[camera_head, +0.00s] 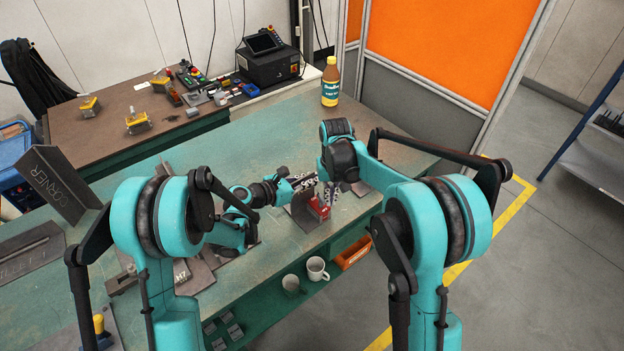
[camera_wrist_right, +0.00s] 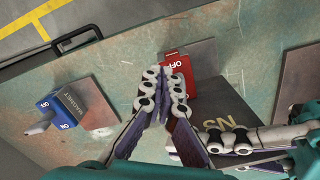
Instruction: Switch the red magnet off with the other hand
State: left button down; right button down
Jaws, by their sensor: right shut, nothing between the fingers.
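The red magnet (camera_wrist_right: 182,72) stands on the bench beside steel plates, with OFF lettering facing my right wrist camera. It also shows in the head view (camera_head: 319,208). My right gripper (camera_wrist_right: 164,75) is shut and empty, its fingertips just in front of the red magnet's left side. I cannot tell whether they touch it. The magnet's switch is partly hidden by the fingers. My left gripper (camera_wrist_right: 215,140) comes in from the right of the wrist view, at a dark plate with lettering (camera_wrist_right: 232,110). Whether its fingers are closed on that plate is unclear.
A blue magnet (camera_wrist_right: 58,108) with a grey lever sits by a flat plate at left in the wrist view. A bottle (camera_head: 330,82) stands at the back. The bench (camera_head: 260,135) is clear behind my grippers.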

jog(key=shift+s+a, duration=0.6)
jog(key=shift+s, duration=0.25)
dwell(2.2)
jog(key=shift+s+a, duration=0.25)
jog(key=shift+a, duration=0.45)
dwell(1.7)
jog(key=shift+a, duration=0.45)
dwell(0.7)
jog(key=shift+d, duration=0.1)
jog(key=shift+s+d, duration=0.25)
notch_tip(320, 180, up, 7)
dwell(0.8)
